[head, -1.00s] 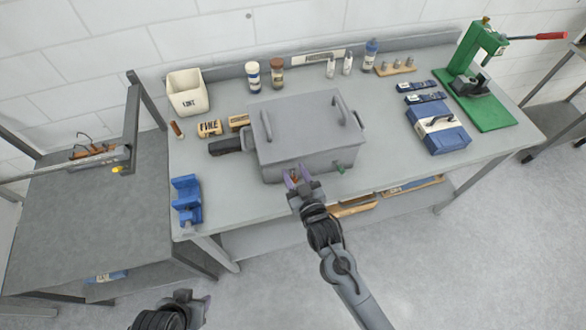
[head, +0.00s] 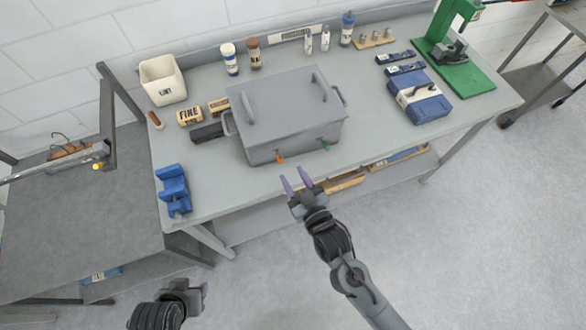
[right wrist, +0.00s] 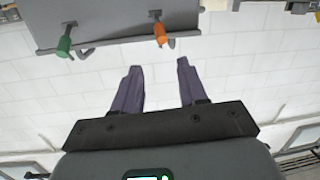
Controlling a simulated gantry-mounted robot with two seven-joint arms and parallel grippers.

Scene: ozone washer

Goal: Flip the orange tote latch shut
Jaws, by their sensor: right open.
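The grey tote (head: 285,115) with a lid and two bar handles sits on the workbench. The orange latch (head: 279,159) is on its front face, left of the green latch (head: 326,147). In the right wrist view the orange latch (right wrist: 160,33) hangs from the tote's edge, with the green latch (right wrist: 65,45) to its left. My right gripper (head: 297,182) is open and empty, in front of the tote and apart from the orange latch. My left gripper (head: 196,295) is low at the bottom left, far from the tote; its jaw opening is unclear.
The workbench (head: 245,190) has bare room in front of the tote. A blue vise (head: 173,188) stands at its left front corner. A blue case (head: 420,100) and green press (head: 455,55) are to the right. Bottles and a white bin (head: 162,80) line the back.

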